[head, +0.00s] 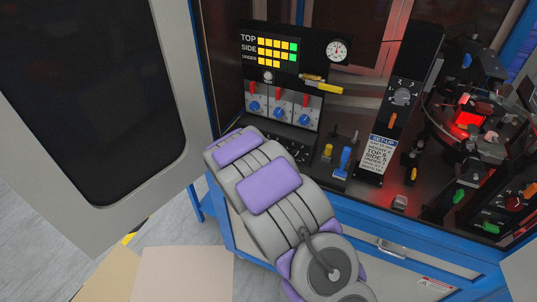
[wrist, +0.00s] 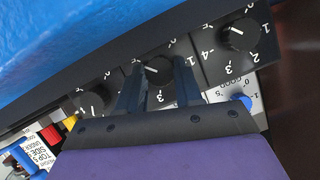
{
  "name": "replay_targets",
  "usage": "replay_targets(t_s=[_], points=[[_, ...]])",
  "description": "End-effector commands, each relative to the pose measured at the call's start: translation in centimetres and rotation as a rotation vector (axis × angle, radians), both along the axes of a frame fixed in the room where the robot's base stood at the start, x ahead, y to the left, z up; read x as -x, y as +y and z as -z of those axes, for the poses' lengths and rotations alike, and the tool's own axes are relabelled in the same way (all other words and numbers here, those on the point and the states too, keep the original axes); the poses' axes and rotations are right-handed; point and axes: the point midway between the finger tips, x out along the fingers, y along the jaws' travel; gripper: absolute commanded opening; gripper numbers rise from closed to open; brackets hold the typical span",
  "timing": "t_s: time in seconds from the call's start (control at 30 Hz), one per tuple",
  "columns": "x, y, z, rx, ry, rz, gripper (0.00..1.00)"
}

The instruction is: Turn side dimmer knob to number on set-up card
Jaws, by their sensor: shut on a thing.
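In the wrist view, three black dimmer knobs with white pointer lines sit in a row on a black panel. My gripper (wrist: 159,82) has its two dark fingers on either side of the middle knob (wrist: 158,66), shut on it. A 3 shows just below this knob; its other numbers are partly hidden by the fingers. The outer knobs (wrist: 91,104) and (wrist: 240,35) are free. My arm hides my fingers and the held knob there.
A large blue surface (wrist: 70,55) lies close above the knobs in the wrist view. In the head view, a panel with red switches and blue knobs (head: 278,111) stands behind my arm. A lit display (head: 271,48), a gauge (head: 338,50) and a blue-yellow fixture (head: 344,162) are near.

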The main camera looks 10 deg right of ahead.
Motion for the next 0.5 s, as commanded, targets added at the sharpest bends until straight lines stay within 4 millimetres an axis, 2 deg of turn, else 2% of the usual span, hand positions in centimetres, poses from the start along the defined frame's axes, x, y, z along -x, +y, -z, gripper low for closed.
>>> replay_targets(t_s=[0.43,0.47,0.5], points=[[0.01,0.06,0.08,-0.011,-0.004,-0.002,0.04],[0.01,0.06,0.08,-0.011,-0.004,-0.002,0.36],[0.01,0.06,0.08,-0.011,-0.004,-0.002,0.4]])
